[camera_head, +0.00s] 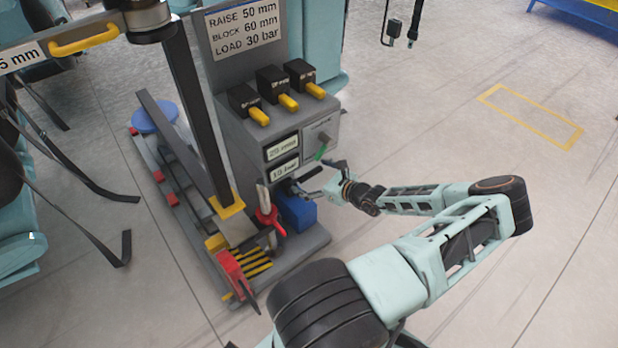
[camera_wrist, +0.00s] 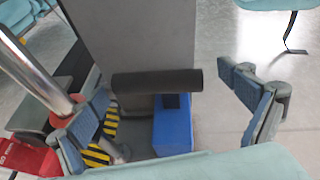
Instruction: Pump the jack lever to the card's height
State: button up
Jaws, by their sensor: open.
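The card (camera_head: 243,27) reads RAISE 50 mm, BLOCK 60 mm, LOAD 30 bar. Two small displays on the grey cabinet (camera_head: 245,140) seem to read about 25 mm (camera_head: 283,147) and 19 bar (camera_head: 285,169). A black cylindrical grip, apparently the jack lever's handle (camera_wrist: 157,82), lies level across the middle of the wrist view, above a blue box (camera_wrist: 174,127). The blue box also shows in the head view (camera_head: 297,212). My gripper (camera_head: 322,182) is open beside the cabinet. In the wrist view, its fingers (camera_wrist: 178,108) are spread to either side of the grip, apparently not touching it.
A red piece (camera_head: 267,219), a metal rod (camera_wrist: 38,72) and red blocks (camera_head: 235,274) stand near the striped plate (camera_head: 252,264).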

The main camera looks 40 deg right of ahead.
jog(key=shift+w+f, duration=0.1)
jog(key=shift+w, duration=0.15)
jog(key=c, duration=1.6)
jog(key=shift+s+f+p, duration=0.4)
jog(key=shift+s+f, duration=0.35)
jog(key=shift+s, duration=0.2)
jog(key=shift+c, duration=0.2)
jog(key=s+f, duration=0.1)
jog(key=f, duration=0.1)
jog(key=s+f, duration=0.3)
jog(key=f, duration=0.1)
jog(key=shift+s+a+f, duration=0.2)
jog(key=shift+s+a, duration=0.05)
jog(key=shift+s, duration=0.05)
jog(key=shift+c, duration=0.2)
jog(key=shift+s+a+f+b, duration=0.1)
jog(key=shift+s+f+b, duration=0.1)
jog(key=shift+f, duration=0.3)
jog(key=shift+s+f+b, duration=0.15)
jog(key=shift+s+f, duration=0.05)
jog(key=shift+f, duration=0.25)
